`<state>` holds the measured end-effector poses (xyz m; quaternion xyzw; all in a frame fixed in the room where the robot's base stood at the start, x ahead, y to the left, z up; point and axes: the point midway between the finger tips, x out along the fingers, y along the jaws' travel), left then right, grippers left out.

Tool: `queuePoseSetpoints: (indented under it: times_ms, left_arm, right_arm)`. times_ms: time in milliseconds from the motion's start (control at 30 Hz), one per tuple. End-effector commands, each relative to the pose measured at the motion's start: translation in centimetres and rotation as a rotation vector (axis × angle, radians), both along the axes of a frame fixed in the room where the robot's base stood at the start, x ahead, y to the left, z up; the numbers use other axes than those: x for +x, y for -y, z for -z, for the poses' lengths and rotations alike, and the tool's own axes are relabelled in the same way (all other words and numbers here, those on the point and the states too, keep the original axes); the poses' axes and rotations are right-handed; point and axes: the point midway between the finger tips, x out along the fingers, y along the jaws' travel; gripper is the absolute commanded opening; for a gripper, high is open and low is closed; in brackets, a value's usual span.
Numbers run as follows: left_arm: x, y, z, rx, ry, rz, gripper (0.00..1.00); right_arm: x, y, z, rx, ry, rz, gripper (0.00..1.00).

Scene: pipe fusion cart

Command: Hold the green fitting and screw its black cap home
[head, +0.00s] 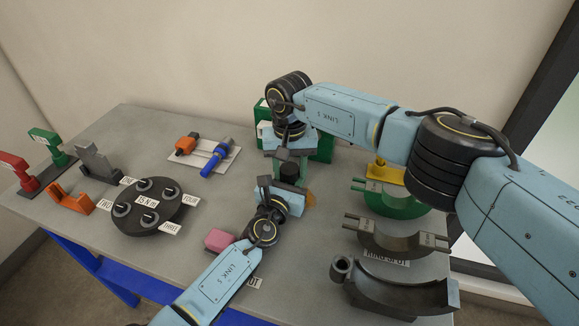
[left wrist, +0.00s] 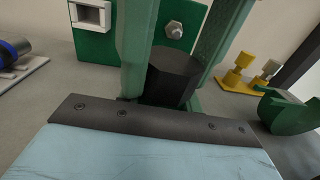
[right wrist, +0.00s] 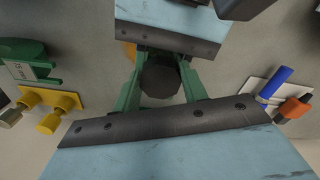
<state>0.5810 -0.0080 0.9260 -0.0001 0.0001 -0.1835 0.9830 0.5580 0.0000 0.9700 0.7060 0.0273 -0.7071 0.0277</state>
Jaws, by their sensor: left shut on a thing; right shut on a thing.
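The black cap (head: 290,173) shows as a small dark piece between my two grippers. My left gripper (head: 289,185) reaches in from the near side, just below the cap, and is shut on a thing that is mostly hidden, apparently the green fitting. I cannot make out the fitting apart from the green fingers, nor how far the cap is screwed on.
A green block (left wrist: 92,30) stands close behind the grippers. Half-ring pieces, green (head: 397,203) and grey (head: 400,238), lie to the right. A round black dial (head: 148,208) and a white tray (head: 222,158) with orange and blue tools are left. A pink block (head: 219,240) lies near my left arm.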

Motion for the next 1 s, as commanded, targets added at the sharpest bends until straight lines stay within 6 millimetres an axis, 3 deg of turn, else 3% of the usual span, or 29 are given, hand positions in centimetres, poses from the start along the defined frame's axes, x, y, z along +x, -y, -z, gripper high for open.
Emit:
queuePoseSetpoints:
  times_ms: [167,600,1000]
  left_arm:
    - [0.01,0.07,-0.09,-0.001,0.002,0.001,0.0]
    - [0.0,0.09,-0.09,-0.001,0.002,0.002,0.0]
    - [-0.03,0.13,-0.08,0.0,0.001,0.002,0.0]
  right_arm:
    - [-0.02,-0.08,-0.03,0.001,0.0,0.074,0.15]
    - [0.09,-0.24,0.03,0.004,0.002,0.798,0.15]
    - [0.12,-0.25,0.01,0.004,0.003,0.891,0.15]
